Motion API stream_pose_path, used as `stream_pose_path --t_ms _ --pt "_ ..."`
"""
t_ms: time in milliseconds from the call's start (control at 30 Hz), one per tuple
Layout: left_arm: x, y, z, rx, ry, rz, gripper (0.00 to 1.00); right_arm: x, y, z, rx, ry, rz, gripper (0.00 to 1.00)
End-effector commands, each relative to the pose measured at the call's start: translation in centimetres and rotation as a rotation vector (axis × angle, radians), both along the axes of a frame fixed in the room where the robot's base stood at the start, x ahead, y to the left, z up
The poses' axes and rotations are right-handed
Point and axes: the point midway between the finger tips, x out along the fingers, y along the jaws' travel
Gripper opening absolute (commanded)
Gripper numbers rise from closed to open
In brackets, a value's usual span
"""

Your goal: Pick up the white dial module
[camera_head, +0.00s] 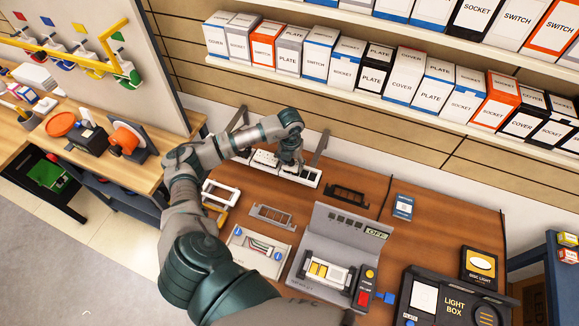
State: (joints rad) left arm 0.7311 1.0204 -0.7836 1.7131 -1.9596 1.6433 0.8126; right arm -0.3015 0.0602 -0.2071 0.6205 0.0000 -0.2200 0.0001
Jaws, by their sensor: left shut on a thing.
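My left arm reaches in from the bottom and bends over the table. Its left gripper (289,163) points down at the white holder strip (308,180) near the back of the table. The gripper is shut on a small white module in this strip, the white dial module as far as I can tell. The fingers hide most of it, so its dial face does not show clearly. Other white modules (264,158) sit in the strip to the left of the gripper. I cannot tell whether the held module is clear of the strip. My right gripper is not in view.
A black light box (455,300) stands at the lower right. Shelves of cartons (437,84) line the wall behind.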

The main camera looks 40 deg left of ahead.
Motion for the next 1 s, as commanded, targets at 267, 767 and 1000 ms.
stream_pose_path --t_ms 267,767,1000 --pt "-0.1 0.3 -0.1 0.011 0.004 0.006 0.08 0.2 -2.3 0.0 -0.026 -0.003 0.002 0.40" --pt "-1.3 -0.8 3.3 0.007 0.005 -0.002 0.00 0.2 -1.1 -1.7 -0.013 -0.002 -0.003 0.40" --pt "-5.7 -5.4 4.0 0.010 0.002 -0.003 0.00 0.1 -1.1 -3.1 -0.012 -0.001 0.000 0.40"
